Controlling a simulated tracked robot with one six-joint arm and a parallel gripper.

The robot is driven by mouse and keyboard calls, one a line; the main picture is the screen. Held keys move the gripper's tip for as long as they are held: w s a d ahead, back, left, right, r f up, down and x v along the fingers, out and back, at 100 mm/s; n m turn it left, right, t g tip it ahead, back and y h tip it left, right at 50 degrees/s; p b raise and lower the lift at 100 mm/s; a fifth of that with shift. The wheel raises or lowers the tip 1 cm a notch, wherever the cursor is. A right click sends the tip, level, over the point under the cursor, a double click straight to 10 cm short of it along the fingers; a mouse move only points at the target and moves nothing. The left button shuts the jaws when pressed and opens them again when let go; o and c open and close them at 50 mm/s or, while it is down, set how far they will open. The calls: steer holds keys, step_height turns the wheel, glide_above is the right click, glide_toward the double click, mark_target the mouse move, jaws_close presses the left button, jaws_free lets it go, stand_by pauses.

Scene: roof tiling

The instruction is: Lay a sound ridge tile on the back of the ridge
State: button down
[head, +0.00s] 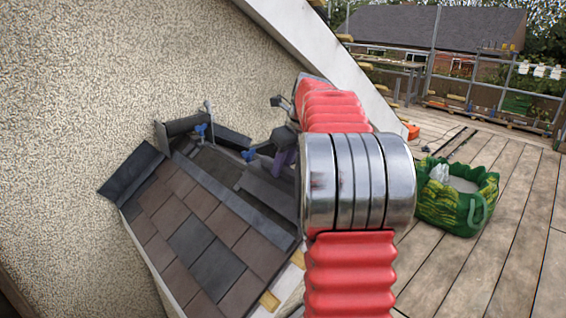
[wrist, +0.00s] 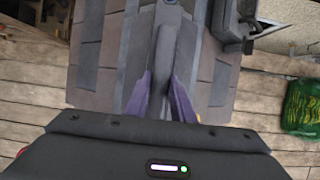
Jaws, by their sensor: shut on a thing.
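My gripper (wrist: 161,97) has purple fingers, shut on a long grey ridge tile (wrist: 165,50) that points away from the wrist camera over the roof. In the head view only a purple part of the gripper (head: 286,160) shows beside the ridge; my red arm hides the rest. The small roof (head: 195,225) carries brown and dark grey tiles and stands against a pebbled wall. Its ridge runs along the upper side, partly hidden. I cannot tell whether the held tile touches the ridge, nor whether it is sound.
A dark angled piece (head: 131,172) lies at the roof's left end. A green bag (head: 455,195) stands on the plank deck (head: 500,265), which is clear at right.

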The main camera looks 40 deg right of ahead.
mark_target(283, 176)
steer(key=shift+r, duration=0.1)
steer(key=shift+f, duration=1.85)
steer(key=c, duration=1.5)
jaws_free()
steer(key=shift+f, duration=0.1)
steer(key=shift+c, duration=0.2)
steer(key=v, duration=1.2)
steer(key=shift+a, duration=0.1)
